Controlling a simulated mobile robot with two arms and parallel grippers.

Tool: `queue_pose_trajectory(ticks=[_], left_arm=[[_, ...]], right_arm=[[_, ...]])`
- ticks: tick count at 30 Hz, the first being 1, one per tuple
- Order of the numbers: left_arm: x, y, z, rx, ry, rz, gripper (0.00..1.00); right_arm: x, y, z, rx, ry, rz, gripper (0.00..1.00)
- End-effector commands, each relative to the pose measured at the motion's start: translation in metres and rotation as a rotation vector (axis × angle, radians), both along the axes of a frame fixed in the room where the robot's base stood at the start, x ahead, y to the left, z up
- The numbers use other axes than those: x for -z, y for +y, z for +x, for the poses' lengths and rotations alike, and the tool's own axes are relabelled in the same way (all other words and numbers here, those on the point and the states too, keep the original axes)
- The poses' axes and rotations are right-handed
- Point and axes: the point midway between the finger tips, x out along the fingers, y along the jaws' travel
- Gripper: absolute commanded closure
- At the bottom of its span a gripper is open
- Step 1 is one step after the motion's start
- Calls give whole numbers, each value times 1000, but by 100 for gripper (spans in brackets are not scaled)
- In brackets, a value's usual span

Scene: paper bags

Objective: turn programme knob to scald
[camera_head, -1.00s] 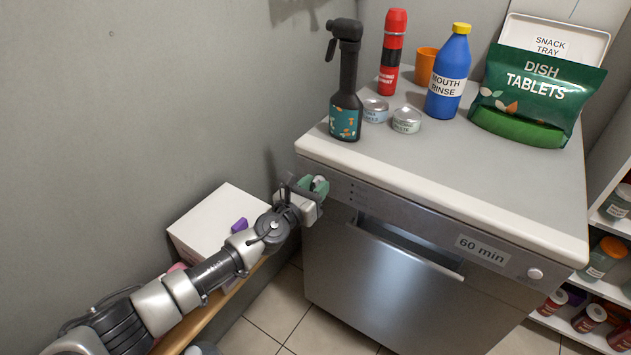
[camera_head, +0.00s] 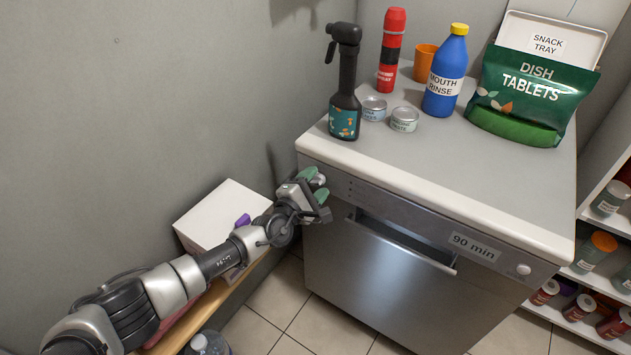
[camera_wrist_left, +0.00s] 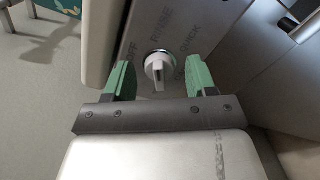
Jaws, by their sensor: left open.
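The programme knob (camera_wrist_left: 158,68) is a round white knob with a raised grip bar, on the steel front panel of the dishwasher (camera_head: 385,285). In the wrist view the words OFF, RINSE and QUICK are printed around it; I see no SCALD label, and which mark it points to is unclear. In the head view the knob (camera_head: 319,180) is partly hidden by the fingers. My left gripper (camera_head: 315,184) is open, its green fingers on either side of the knob with gaps between. The display (camera_head: 475,246) reads 90 min. My right gripper is not in view.
A spray bottle (camera_head: 345,85), tins (camera_head: 404,119), a blue mouth rinse bottle (camera_head: 446,75) and a dish tablets bag (camera_head: 530,95) stand on top. A white box (camera_head: 220,215) is beside my left arm. A second small knob (camera_head: 523,270) is at the panel's right.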

Motion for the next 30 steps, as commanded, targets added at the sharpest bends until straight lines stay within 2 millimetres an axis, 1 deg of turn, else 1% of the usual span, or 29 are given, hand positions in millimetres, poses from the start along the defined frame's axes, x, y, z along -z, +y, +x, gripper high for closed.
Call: queue_pose_trajectory(ticks=[5, 12, 19, 23, 30], left_arm=[[-1, 3, -3, 0, 3, -2, 44], [-3, 19, -26, -1, 5, -2, 44], [-2, 33, -45, -1, 3, -3, 44], [-1, 36, -49, 0, 2, -3, 44], [0, 36, -49, 0, 2, -3, 44]], right_arm=[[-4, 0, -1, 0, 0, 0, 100], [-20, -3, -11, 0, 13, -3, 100], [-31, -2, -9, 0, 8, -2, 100], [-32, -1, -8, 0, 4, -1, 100], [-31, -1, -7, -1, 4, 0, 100]])
